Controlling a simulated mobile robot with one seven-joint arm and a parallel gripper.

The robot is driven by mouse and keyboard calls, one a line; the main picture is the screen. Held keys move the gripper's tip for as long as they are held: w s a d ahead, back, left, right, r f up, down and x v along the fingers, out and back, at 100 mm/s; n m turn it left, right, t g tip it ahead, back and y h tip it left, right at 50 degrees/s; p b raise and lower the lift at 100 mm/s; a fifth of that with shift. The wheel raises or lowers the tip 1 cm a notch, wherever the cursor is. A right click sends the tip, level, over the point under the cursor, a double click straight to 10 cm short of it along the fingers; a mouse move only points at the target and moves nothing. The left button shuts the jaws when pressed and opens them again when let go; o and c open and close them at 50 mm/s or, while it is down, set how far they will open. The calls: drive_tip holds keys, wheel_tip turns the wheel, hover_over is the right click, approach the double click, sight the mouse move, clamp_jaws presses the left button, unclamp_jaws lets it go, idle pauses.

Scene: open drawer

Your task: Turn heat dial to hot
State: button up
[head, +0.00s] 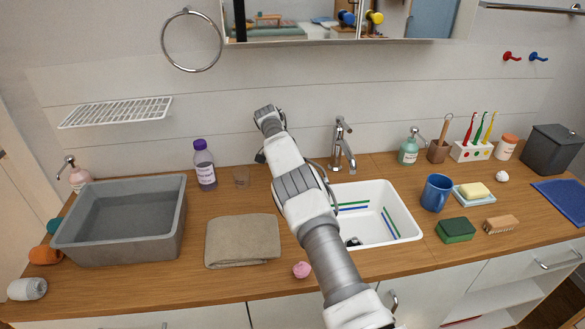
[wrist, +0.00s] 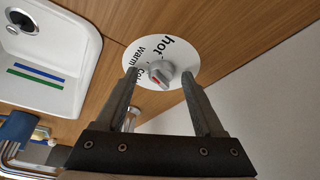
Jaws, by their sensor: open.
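In the wrist view, a white round dial plate (wrist: 178,46) lies on the wooden surface, with "hot" and "warm" printed on it and a partly covered word that looks like "cold". My gripper (wrist: 160,76) is open, with one finger on each side of the knob and visible gaps between. The dial is hidden in the head view, where my arm crosses the counter.
In the head view, the sink (head: 402,204) and tap (head: 343,146) are right of my arm. A purple-capped bottle (head: 204,167), folded towel (head: 242,241) and grey basin (head: 75,246) are left. A blue mug (head: 436,192) stands right of the sink.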

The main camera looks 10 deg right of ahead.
drive_tip(key=p+v, duration=0.1)
drive_tip(key=v, duration=1.6)
drive_tip(key=shift+r, duration=0.15)
drive_tip(key=shift+a, duration=0.2)
